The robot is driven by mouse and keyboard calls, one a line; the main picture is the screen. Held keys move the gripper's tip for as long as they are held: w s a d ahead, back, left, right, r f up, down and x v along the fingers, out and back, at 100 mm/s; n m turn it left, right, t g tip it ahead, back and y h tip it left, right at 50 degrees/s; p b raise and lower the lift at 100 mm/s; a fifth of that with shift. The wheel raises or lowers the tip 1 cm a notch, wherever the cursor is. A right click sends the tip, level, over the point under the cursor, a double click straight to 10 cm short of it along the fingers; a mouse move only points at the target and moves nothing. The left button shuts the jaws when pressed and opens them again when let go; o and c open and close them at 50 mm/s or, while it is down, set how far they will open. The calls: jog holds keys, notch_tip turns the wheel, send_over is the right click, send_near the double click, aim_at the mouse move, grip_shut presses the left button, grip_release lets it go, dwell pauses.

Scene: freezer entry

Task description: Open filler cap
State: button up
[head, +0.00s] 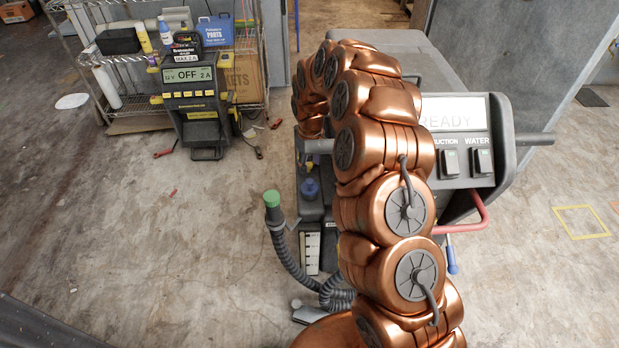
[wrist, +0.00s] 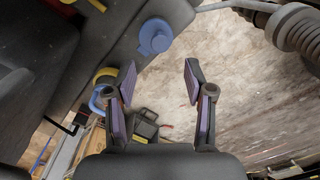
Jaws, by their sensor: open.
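The blue filler cap (head: 309,188) sits on the dark machine (head: 400,60), left of my arm in the head view. In the wrist view the same blue cap (wrist: 155,37) shows as a round disc with a raised tab, near the machine's edge. My gripper (wrist: 161,82) is open and empty, with its two purple-padded fingers spread apart. The cap appears beyond the fingertips, above the gap between them in the picture, and does not look touched.
A ribbed hose with a green end (head: 272,199) stands left of the machine; a grey hose (wrist: 295,25) shows in the wrist view. A yellow-black charger (head: 195,95) stands before the wire shelf (head: 130,58). Concrete floor at left is mostly clear.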

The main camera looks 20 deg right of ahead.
aim_at(310, 181)
jog(key=shift+f+p, duration=1)
jog(key=shift+f, duration=2.6)
jog(key=shift+c, duration=0.3)
grip_shut()
